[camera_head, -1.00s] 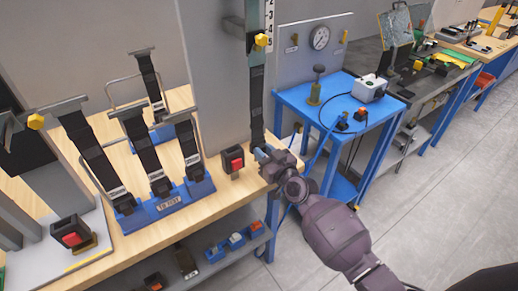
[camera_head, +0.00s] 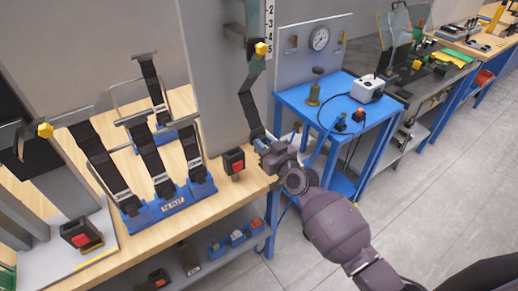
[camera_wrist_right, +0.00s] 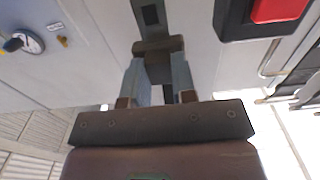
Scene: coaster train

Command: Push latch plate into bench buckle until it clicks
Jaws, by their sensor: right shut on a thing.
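My right gripper (camera_head: 263,146) is shut on the latch plate (camera_wrist_right: 158,46) at the lower end of a black strap (camera_head: 251,108). The strap hangs from a wall anchor with a yellow knob and bows to the left. In the right wrist view the plate's dark crossbar lies across the two grey fingers (camera_wrist_right: 158,82); its tongue is not clearly visible. The bench buckle (camera_head: 235,162), black with a red button, stands on the wooden bench edge just left of the gripper, apart from it. It also shows at the top right of the right wrist view (camera_wrist_right: 262,18). My left gripper is out of view.
A blue rack (camera_head: 172,203) with several strapped plates stands on the bench to the left. Another red-button buckle (camera_head: 80,233) sits on a pale board at the far left. A blue table (camera_head: 342,106) stands to the right. A grey wall panel rises behind the buckle.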

